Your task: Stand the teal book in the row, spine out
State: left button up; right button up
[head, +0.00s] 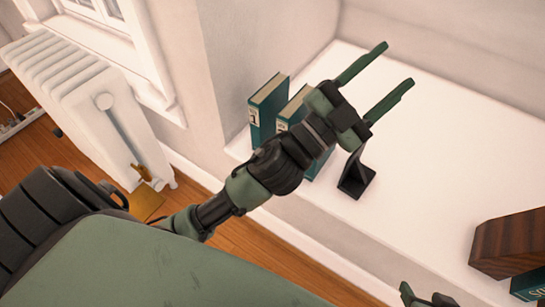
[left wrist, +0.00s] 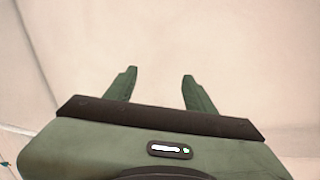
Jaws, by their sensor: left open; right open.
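A teal book (head: 528,284) with pale lettering shows at the lower right edge, partly cut off by the frame. Teal books with pale page edges (head: 268,104) stand in a row on the white ledge (head: 440,165), and my left arm hides part of the row. A black bookend (head: 357,180) stands at the row's right end. My left gripper (head: 397,64) is open and empty above the ledge, beyond the row; its spread fingers also show in the left wrist view (left wrist: 159,76). My right gripper (head: 426,298) is barely in view at the bottom edge.
A dark wooden block (head: 508,243) stands on the ledge beside the lower-right teal book. The ledge between bookend and block is clear. A wall (head: 235,60) rises left of the row. A white radiator (head: 85,95) stands at the left, above a wooden floor.

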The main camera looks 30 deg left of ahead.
pick_arm(q)
jog(key=a+f+n+g+y, duration=0.2)
jog(key=a+f+n+y, duration=0.25)
jog(key=f, duration=0.25)
jog(key=a+f+n+g+y, duration=0.2)
jog(key=a+f+n+y, duration=0.25)
jog(key=f, duration=0.25)
jog(key=s+a+f+n+g, duration=0.2)
jog(key=s+f+g, duration=0.8)
jog(key=s+f, duration=0.6)
notch_tip(320, 180, down, 4)
jog(key=shift+y, duration=0.3)
jog(key=shift+w, duration=0.1)
